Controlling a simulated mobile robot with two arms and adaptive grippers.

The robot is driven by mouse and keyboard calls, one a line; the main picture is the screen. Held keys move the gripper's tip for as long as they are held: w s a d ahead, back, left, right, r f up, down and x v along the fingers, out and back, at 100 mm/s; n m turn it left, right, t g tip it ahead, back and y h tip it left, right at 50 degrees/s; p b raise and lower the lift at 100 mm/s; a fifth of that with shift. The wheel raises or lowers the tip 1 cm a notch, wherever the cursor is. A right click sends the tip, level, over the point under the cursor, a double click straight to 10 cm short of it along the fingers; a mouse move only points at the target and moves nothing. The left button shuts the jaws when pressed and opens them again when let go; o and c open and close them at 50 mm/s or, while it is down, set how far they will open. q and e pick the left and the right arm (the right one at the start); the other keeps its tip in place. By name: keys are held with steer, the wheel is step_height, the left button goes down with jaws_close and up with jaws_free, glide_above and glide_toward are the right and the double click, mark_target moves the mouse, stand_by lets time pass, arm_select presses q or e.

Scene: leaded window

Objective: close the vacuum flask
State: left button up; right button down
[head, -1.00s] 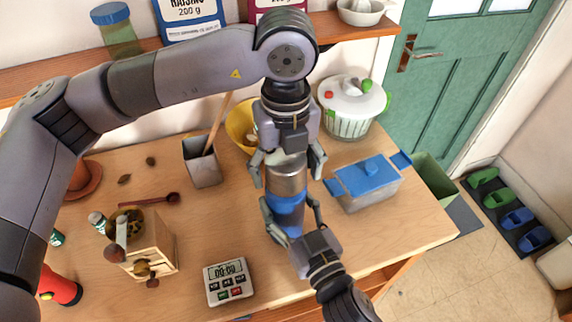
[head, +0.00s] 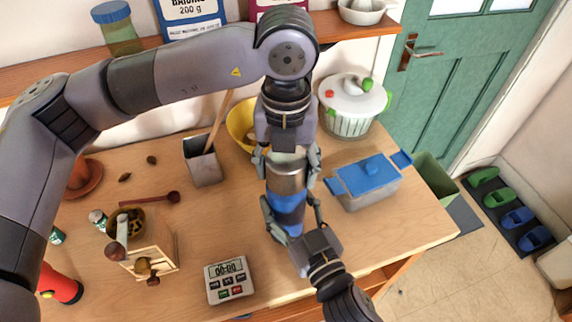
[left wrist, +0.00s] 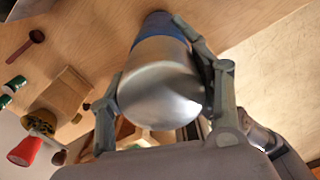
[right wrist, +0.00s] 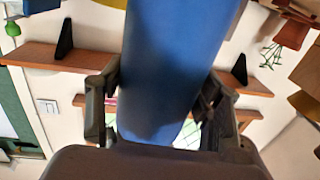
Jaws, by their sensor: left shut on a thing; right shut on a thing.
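The vacuum flask stands near the middle of the table in the head view, with a blue body (head: 288,212) and a shiny steel cap (head: 286,178) on top. My left gripper (head: 287,168) comes from above and is shut on the steel cap; its fingers lie on both sides of the cap (left wrist: 160,92) in the left wrist view. My right gripper (head: 291,222) comes from the front and is shut on the blue body (right wrist: 170,75), which fills the middle of the right wrist view. The cap and body are in line. The seam between them is too small to judge.
A blue-lidded box (head: 368,183) stands close on the right, with a salad spinner (head: 352,105) behind it. A yellow bowl (head: 240,125) and a grey utensil pot (head: 203,163) are behind left. A timer (head: 229,280) and a wooden grinder (head: 150,245) are front left.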

arm_select(q)
steer(key=m, duration=0.4)
steer(key=shift+d, duration=0.1)
steer(key=m, duration=2.3)
steer(key=shift+m, duration=0.4)
steer(key=m, duration=0.5)
steer(key=o, duration=1.4)
steer(key=shift+c, duration=0.2)
